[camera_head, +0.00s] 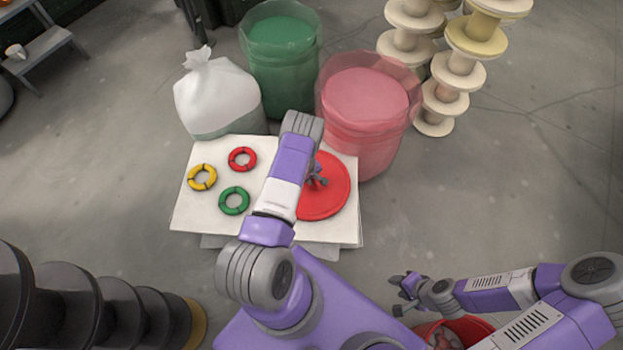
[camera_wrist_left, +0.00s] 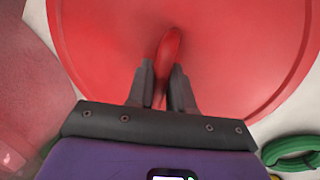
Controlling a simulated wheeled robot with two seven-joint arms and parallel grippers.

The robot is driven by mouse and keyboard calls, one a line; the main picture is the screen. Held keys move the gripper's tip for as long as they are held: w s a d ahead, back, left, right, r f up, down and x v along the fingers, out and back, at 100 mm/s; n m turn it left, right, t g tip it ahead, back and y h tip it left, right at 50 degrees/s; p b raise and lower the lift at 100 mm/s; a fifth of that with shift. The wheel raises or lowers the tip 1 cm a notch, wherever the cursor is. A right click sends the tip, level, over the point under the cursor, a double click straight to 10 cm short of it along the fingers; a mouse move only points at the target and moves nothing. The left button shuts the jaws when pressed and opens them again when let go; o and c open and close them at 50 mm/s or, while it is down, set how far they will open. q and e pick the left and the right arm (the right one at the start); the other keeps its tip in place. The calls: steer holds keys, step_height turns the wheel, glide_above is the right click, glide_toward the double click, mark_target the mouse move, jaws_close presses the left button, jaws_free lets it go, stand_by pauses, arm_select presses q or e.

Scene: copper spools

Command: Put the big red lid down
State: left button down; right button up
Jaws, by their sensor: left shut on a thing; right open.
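The big red lid (camera_head: 325,202) is a round red disc at the right side of the white table in the head view. It fills much of the left wrist view (camera_wrist_left: 235,45). My left gripper (camera_head: 316,181) is over the lid's middle, shut on its upright red handle (camera_wrist_left: 168,55). The head view does not clearly show whether the lid rests on the table or is just above it. My right gripper (camera_head: 403,294) is open and empty at the lower right, above a red bucket (camera_head: 474,327).
The white table (camera_head: 207,222) also holds a yellow ring (camera_head: 191,182), a red ring (camera_head: 232,158) and a green ring (camera_head: 222,203). Behind it stand a white bag (camera_head: 217,90), a green barrel (camera_head: 282,75) and a pink-red barrel (camera_head: 368,135). Pale spools (camera_head: 455,73) are stacked at the back right.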

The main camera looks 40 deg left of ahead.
arm_select(q)
steer(key=shift+f, duration=0.1)
steer(key=c, duration=1)
jaws_free()
step_height(320, 180, up, 11)
steer(key=s+p, duration=0.2)
steer(key=p, duration=0.2)
steer(key=s+d+r+m+h, duration=0.1)
steer(key=s+d+r+m, duration=0.2)
steer(key=d, duration=0.6)
steer(key=s+d+r+m+g+h, duration=0.1)
steer(key=s+d+r+m, duration=0.2)
steer(key=s+d+m, duration=0.2)
steer(key=s+d+r+m+h, duration=0.1)
steer(key=s+d+r+m, duration=0.2)
steer(key=s+d, duration=0.5)
steer(key=d+m, duration=0.1)
steer(key=d, duration=0.4)
steer(key=shift+d+r+g+h, duration=0.25)
steer(key=shift+d+g+h, duration=0.05)
steer(key=shift+d, duration=0.05)
steer(key=shift+s, duration=0.1)
